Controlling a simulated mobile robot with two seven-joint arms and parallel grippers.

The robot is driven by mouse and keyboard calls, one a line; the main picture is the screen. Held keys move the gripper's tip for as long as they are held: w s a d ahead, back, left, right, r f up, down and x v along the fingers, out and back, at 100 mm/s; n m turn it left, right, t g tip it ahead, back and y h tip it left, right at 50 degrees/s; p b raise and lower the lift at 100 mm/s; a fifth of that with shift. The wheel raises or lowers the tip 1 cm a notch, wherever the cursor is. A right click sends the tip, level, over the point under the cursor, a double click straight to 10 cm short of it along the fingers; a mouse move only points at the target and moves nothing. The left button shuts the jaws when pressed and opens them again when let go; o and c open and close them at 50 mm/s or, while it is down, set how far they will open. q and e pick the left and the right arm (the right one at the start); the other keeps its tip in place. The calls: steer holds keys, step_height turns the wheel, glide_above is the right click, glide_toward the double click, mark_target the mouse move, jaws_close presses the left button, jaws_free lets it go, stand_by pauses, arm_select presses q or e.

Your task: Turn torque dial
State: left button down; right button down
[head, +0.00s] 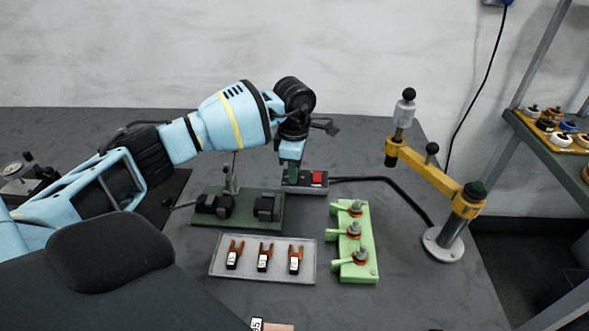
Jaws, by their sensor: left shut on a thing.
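A small dark control box (305,187) with a light front edge and a red square button (318,177) sits at the back middle of the table. My left gripper (292,166) reaches in from the left and points down over the left part of this box. It is shut on what appears to be the torque dial, at the left of the red button. The dial is mostly hidden by the fingers, so its setting cannot be read. My right gripper is not in view.
A dark green fixture (238,220) with black blocks stands front-left of the box. A grey tray (221,256) holds three forked terminals. A light green rack (366,232) holds three red-based parts. A yellow jointed arm stand (430,165) rises at right. A black cable (385,183) leaves the box rightward.

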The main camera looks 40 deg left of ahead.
arm_select(q)
steer(key=shift+m, duration=1)
steer(key=c, duration=1.3)
jaws_free()
steer(key=shift+o, duration=0.2)
steer(key=shift+r, duration=3.9)
